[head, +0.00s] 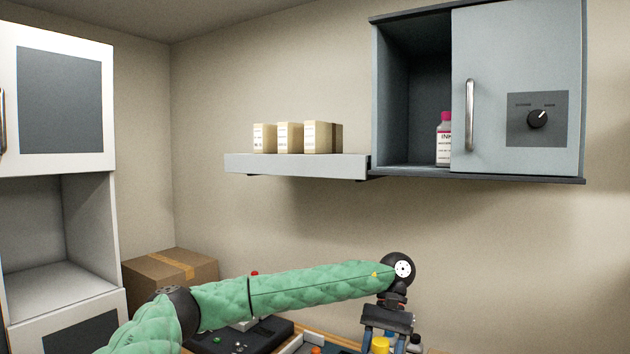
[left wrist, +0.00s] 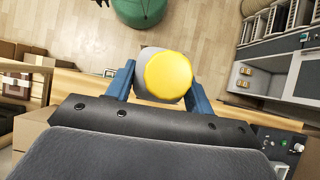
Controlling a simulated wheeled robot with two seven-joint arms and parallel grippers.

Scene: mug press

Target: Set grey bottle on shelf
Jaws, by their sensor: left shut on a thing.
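My left gripper (head: 387,338) is at the bottom right of centre in the head view, below the wall shelf. In the left wrist view its blue fingers (left wrist: 159,88) are shut on the grey bottle (left wrist: 143,58), which has a yellow cap (left wrist: 168,75). In the head view the yellow cap (head: 380,344) shows at the bottom edge and the grey body is mostly hidden. The grey wall shelf (head: 295,168) is up in the middle, with several pale boxes (head: 290,138) on it. My right gripper is in neither view.
A grey wall cabinet (head: 514,90) adjoins the shelf's right end; its left part is open, with a pink-capped bottle (head: 444,140) inside. The shelf's right end is bare. A white cabinet (head: 84,205) and a cardboard box (head: 170,275) are at left.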

